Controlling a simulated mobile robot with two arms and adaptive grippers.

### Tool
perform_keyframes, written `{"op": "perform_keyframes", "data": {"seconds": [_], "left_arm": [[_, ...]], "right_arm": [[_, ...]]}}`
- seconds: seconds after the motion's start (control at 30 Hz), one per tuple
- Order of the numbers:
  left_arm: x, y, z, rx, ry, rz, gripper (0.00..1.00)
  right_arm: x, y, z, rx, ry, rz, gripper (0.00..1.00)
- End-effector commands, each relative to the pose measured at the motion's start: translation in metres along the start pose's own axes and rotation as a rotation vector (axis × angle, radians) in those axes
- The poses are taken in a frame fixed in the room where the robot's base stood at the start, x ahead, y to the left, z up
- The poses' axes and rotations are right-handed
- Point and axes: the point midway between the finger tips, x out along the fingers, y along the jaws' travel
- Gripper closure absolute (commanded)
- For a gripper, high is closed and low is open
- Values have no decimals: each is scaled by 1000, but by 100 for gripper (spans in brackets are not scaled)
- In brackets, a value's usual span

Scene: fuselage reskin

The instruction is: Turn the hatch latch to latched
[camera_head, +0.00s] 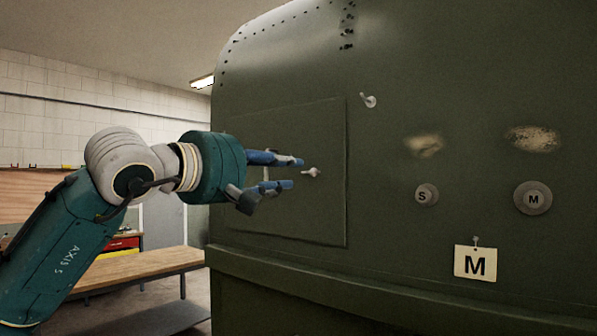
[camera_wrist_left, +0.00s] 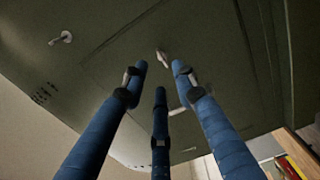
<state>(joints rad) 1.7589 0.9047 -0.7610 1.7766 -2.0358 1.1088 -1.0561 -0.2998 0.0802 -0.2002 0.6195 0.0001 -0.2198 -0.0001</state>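The hatch (camera_head: 310,130) is a flat rectangular panel on the dark green fuselage. A small pale latch handle (camera_head: 311,173) sits on the hatch near its right edge, pointing roughly sideways. A second pale handle (camera_head: 369,101) is on the skin outside the hatch, up and to the right. My left gripper (camera_head: 293,173) is open, its blue fingertips close to the hatch handle. In the left wrist view the handle (camera_wrist_left: 162,57) shows beyond the spread fingers (camera_wrist_left: 160,75), with nothing held. Contact cannot be told. My right gripper is out of view.
Small disc S (camera_head: 423,195), larger disc M (camera_head: 533,198) and a hanging M tag (camera_head: 475,263) are on the fuselage to the right, below two worn patches. A ledge (camera_head: 400,288) runs below the hatch. A wooden bench (camera_head: 140,266) stands at left.

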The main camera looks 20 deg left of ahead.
Motion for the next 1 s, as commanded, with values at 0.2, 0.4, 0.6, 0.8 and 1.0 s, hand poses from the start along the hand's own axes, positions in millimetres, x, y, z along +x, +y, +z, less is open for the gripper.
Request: {"op": "perform_keyframes", "data": {"seconds": [0.2, 0.4, 0.6, 0.8, 1.0], "left_arm": [[-36, 0, -1, 1, 1, -1, 72], [-48, -1, 0, 0, 0, -2, 72], [-48, -1, 0, 0, 0, -2, 72], [-48, 0, 0, 0, 0, -1, 72], [-33, -18, 31, -51, -100, -13, 72]], "right_arm": [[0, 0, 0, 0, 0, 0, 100], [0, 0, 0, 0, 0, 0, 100], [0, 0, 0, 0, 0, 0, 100], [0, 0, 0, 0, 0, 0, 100], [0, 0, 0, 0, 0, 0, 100]]}}
